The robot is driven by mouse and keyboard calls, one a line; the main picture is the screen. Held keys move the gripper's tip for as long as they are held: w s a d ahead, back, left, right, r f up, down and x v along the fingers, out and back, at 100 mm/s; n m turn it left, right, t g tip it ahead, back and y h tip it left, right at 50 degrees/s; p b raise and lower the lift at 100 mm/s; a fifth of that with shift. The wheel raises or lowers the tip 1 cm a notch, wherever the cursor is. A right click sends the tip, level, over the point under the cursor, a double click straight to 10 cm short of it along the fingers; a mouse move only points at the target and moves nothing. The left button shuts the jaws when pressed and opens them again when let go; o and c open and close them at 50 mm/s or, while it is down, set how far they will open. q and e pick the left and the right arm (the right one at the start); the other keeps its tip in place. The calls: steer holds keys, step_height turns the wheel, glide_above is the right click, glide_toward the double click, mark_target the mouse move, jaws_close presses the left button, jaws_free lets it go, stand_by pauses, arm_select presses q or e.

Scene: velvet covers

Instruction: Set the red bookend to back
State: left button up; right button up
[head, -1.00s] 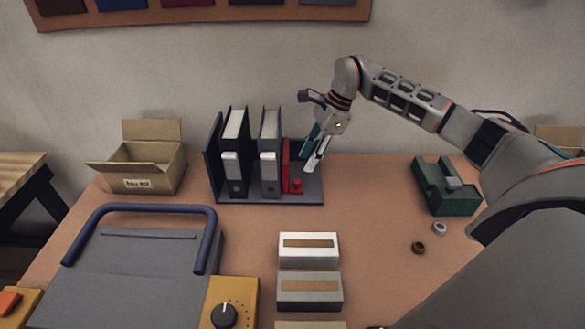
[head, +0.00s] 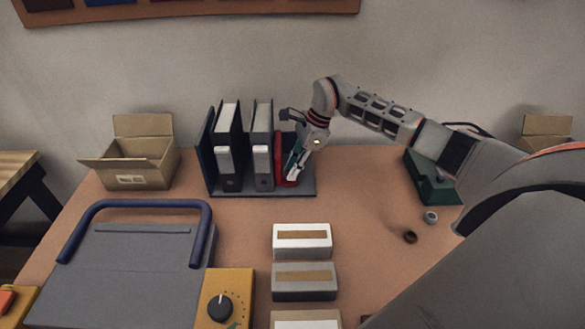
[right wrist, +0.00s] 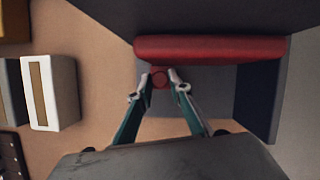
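The red bookend (head: 279,158) stands upright in the dark rack (head: 225,188), to the right of two grey binders (head: 228,150) (head: 262,148). In the right wrist view it shows as a red bar (right wrist: 210,48) with a round red knob (right wrist: 159,79) on its near side. My right gripper (head: 292,174) is low at the bookend's front right. The gripper partly hides the bookend in the head view. My left gripper is not in view.
An open cardboard box (head: 140,170) stands left of the rack. Boxes with brown labels (head: 302,240) and a grey case with a blue handle (head: 135,255) occupy the front.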

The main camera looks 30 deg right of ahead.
jaws_close()
steer(key=shift+s+d+p, duration=0.1)
steer(key=shift+s+d, duration=0.35)
steer(key=shift+d, duration=0.3)
steer(key=shift+s+d+p, duration=0.1)
steer(key=shift+s+d, duration=0.3)
steer(key=shift+d, duration=0.4)
steer(key=shift+s+d+p, duration=0.1)
steer(key=shift+s+d, duration=0.35)
steer(key=shift+d, duration=0.3)
steer(key=o, duration=0.9)
jaws_free()
steer(key=shift+s+d, duration=0.1)
steer(key=shift+s, duration=0.05)
steer(key=shift+r, duration=0.1)
steer(key=shift+r, duration=0.2)
steer(key=v, duration=1.1)
steer(key=shift+r, duration=0.2)
steer(key=shift+d, duration=0.15)
